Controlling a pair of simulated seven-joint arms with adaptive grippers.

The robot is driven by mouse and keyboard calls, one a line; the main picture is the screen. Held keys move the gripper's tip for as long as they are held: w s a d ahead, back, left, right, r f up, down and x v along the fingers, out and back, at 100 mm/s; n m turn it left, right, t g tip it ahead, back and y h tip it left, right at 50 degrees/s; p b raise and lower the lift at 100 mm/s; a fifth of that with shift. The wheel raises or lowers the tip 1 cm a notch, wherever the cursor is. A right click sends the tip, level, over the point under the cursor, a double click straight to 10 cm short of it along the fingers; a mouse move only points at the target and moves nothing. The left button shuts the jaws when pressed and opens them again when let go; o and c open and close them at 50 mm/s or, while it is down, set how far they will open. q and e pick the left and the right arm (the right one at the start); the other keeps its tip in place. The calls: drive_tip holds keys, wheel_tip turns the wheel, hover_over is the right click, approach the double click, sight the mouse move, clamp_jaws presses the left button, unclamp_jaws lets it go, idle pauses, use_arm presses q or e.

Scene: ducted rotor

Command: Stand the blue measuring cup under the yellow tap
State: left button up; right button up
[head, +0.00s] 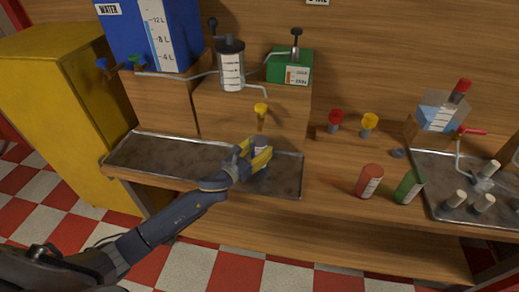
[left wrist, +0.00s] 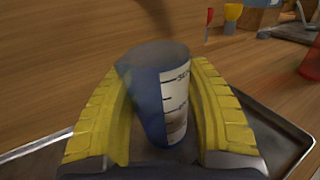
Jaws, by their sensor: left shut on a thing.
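The blue measuring cup (left wrist: 161,90) has a white scale strip and is upright between the yellow fingers of my left gripper (left wrist: 165,110) in the left wrist view. In the head view my left gripper (head: 256,158) is shut on the cup (head: 260,145), over the right part of the long metal tray. The yellow tap (head: 261,108) is on the front of the wooden block, just above and behind the cup. A dark blurred shape shows above the cup's rim in the left wrist view. I cannot tell whether the cup touches the tray. My right gripper is not in view.
The metal tray (head: 150,152) lies along the bench's front. A red bottle (head: 369,181) and a green bottle (head: 408,187) stand to the right. Red (head: 335,120) and yellow (head: 369,123) funnel-like pieces are behind them. A second tray (head: 437,172) is at far right.

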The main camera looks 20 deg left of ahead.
use_arm(q)
drive_tip(key=shift+f, duration=0.25)
drive_tip(key=shift+f, duration=0.15)
drive_tip(key=o, duration=1.2)
drive_tip(key=shift+o, duration=0.2)
drive_tip(key=v, duration=1.2)
